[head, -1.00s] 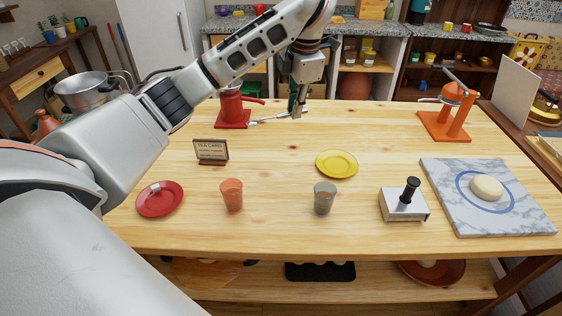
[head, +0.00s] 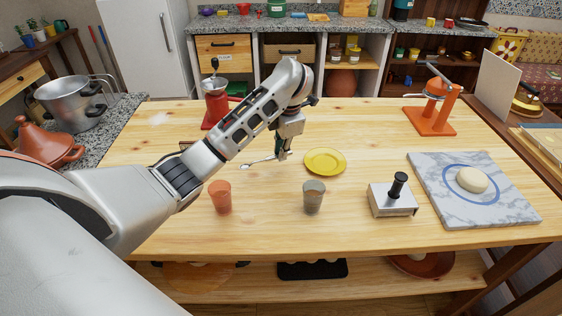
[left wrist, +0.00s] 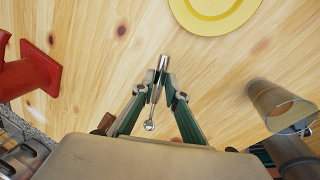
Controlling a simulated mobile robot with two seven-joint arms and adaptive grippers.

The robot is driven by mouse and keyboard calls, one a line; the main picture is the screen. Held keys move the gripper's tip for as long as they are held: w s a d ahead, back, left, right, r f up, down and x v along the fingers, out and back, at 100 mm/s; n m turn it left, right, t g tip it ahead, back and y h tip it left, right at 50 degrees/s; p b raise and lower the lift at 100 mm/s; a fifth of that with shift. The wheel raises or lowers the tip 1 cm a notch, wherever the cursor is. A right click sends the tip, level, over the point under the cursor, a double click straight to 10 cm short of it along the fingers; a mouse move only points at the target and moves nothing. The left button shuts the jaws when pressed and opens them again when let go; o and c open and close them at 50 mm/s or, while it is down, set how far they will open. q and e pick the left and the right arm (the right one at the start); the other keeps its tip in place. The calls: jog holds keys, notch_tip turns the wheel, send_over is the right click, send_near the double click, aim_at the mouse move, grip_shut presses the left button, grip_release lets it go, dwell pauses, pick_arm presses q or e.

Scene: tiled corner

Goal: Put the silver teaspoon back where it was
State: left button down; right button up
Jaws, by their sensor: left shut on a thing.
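The silver teaspoon (head: 257,161) is in my left gripper (head: 282,155), which is shut on it. In the head view the spoon extends left from the fingers, low over the wooden table, just left of the yellow plate. In the left wrist view the spoon (left wrist: 155,97) lies between the fingertips (left wrist: 164,72) of my gripper, its bowl towards the camera. I cannot tell whether the spoon touches the table. My right gripper is not in view.
The yellow plate (head: 325,162), grey cup (head: 314,196) and orange cup (head: 220,197) stand near the gripper. A red grinder (head: 215,98) is behind my arm. A metal box with a black handle (head: 392,200) and a marble board (head: 430,170) are right. My arm hides the red plate.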

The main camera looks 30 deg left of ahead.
aim_at(281, 170)
pick_arm(q)
jog(key=x, duration=0.4)
jog(key=shift+s+d+f, duration=0.1)
jog(key=shift+s+d, duration=0.2)
jog(key=shift+d, duration=0.15)
jog(key=shift+f, duration=0.15)
jog(key=shift+f, duration=0.15)
jog(key=c, duration=2)
grip_release()
jog(key=v, duration=1.2)
